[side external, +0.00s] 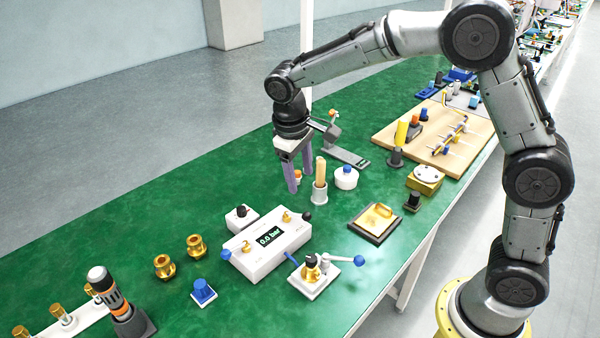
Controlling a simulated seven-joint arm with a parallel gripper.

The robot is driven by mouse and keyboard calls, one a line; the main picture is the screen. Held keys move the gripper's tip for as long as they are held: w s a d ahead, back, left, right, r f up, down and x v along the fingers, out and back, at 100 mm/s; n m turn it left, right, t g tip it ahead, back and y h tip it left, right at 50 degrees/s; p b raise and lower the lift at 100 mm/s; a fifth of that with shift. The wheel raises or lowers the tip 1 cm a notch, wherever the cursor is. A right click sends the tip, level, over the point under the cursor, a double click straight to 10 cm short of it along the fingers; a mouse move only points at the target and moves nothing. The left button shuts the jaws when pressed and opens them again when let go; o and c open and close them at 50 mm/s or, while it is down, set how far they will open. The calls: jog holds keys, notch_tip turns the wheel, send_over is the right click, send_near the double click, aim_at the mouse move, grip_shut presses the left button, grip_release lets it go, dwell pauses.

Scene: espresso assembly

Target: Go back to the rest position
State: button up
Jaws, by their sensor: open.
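My gripper (299,178) points down over the green table, with its two purple fingers apart and nothing seen between them. It hangs behind the white box with a display reading 0.0 bar (268,240).
A white round pot (346,178) and a grey stand (345,156) are close on the right. Brass fittings (196,245), a blue knob block (203,292) and a black-orange tool (112,295) stand at front left. The green table (190,200) is clear left of my gripper.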

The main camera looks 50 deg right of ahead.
jog(key=shift+d+r, duration=0.1)
jog(key=shift+r, duration=0.05)
jog(key=s+d+r+m+t, duration=0.1)
jog(key=s+d+r+t, duration=0.1)
jog(key=s+r, duration=0.35)
jog(key=s+d+r+m+t, duration=0.1)
jog(key=s+d+r, duration=0.2)
jog(key=s+r, duration=0.3)
jog(key=s+f+t+y, duration=0.2)
jog(key=s+f, duration=0.1)
jog(key=s, duration=1.2)
jog(key=shift+a+f, duration=0.3)
jog(key=shift+a, duration=0.15)
jog(key=shift+r, duration=0.1)
